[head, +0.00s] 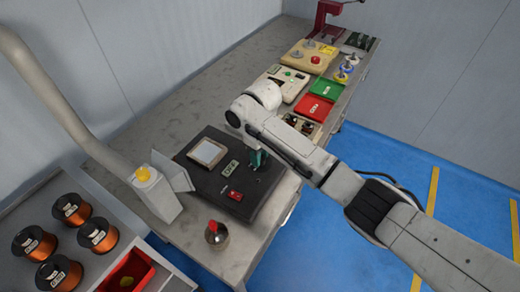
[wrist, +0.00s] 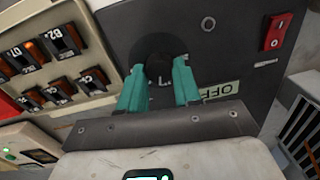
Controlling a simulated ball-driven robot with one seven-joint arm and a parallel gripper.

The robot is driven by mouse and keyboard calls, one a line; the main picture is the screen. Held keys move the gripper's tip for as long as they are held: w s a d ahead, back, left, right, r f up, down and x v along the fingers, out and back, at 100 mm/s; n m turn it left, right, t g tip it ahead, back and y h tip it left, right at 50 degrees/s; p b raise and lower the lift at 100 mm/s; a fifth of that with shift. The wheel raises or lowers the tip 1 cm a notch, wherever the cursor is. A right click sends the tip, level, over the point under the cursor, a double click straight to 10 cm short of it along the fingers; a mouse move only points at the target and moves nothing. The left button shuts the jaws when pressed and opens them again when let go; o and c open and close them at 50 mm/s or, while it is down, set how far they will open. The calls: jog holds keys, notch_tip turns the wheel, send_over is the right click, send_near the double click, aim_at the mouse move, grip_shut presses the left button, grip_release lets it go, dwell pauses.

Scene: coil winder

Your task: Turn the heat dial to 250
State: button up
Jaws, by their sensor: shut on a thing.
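The heat dial (wrist: 158,70) is a dark round knob on the dark face of a black heating unit (head: 212,195). My gripper (wrist: 160,66) has its two teal fingers on either side of the knob and is shut on it. The fingers hide the knob's edges, and its pointer and scale cannot be read. In the head view my gripper (head: 258,160) is at the unit's right side and hides the dial.
A red switch (head: 236,195) and a pale square plate (head: 207,153) are on the unit. A red-topped flask (head: 217,234) stands in front. A fume arm (head: 160,190) and copper spools (head: 72,208) are at left. Red (head: 311,108) and green (head: 324,89) trays lie behind my arm.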

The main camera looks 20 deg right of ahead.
jog(key=n, duration=0.5)
jog(key=shift+a+n+p, duration=0.1)
jog(key=shift+n+p, duration=0.2)
jog(key=shift+p, duration=0.1)
jog(key=n, duration=0.5)
jog(key=shift+r+h, duration=0.1)
jog(key=shift+h, duration=0.2)
jog(key=n, duration=0.5)
jog(key=shift+s+n+p, duration=0.1)
jog(key=shift+n+p, duration=0.3)
jog(key=n, duration=0.4)
jog(key=shift+n, duration=0.3)
jog(key=o, duration=1.1)
jog(key=shift+s, duration=0.1)
jog(key=shift+c, duration=0.2)
